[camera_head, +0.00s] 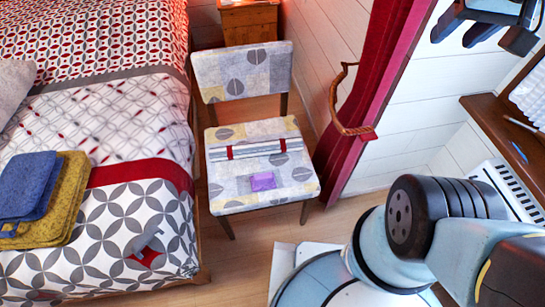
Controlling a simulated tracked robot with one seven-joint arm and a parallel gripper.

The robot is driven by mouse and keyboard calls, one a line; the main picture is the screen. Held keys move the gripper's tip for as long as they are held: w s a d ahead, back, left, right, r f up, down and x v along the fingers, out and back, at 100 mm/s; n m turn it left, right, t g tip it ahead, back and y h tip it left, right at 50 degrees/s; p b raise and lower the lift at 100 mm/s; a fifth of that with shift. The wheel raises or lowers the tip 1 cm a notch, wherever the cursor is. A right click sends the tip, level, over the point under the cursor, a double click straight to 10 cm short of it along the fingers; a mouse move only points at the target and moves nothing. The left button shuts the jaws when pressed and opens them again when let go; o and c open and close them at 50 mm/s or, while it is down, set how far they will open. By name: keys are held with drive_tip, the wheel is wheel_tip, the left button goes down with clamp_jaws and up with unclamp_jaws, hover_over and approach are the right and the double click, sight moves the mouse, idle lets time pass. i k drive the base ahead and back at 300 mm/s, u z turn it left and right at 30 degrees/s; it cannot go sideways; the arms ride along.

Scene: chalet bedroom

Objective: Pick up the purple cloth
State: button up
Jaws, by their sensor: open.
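The purple cloth (263,181) is a small flat purple piece. It lies on the front part of the patterned seat of a chair (225,202) at the middle of the view. Nothing covers it. My gripper (481,32) is at the top right corner, partly cut off by the picture's edge. Its dark fingers are apart and I see nothing between them. It is far to the right of the chair and not near the cloth.
A light bundle with red straps (257,149) lies behind the cloth on the seat. The bed (120,120) with folded blue (27,185) and mustard (70,205) towels is at left. A red curtain (350,130) and a windowsill (500,140) are at right.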

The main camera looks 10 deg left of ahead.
sight(267, 181)
drive_tip(key=z, duration=0.2)
drive_tip(key=k, duration=1.25)
drive_tip(key=u, duration=0.85)
drive_tip(key=i, duration=1)
drive_tip(key=z, duration=0.05)
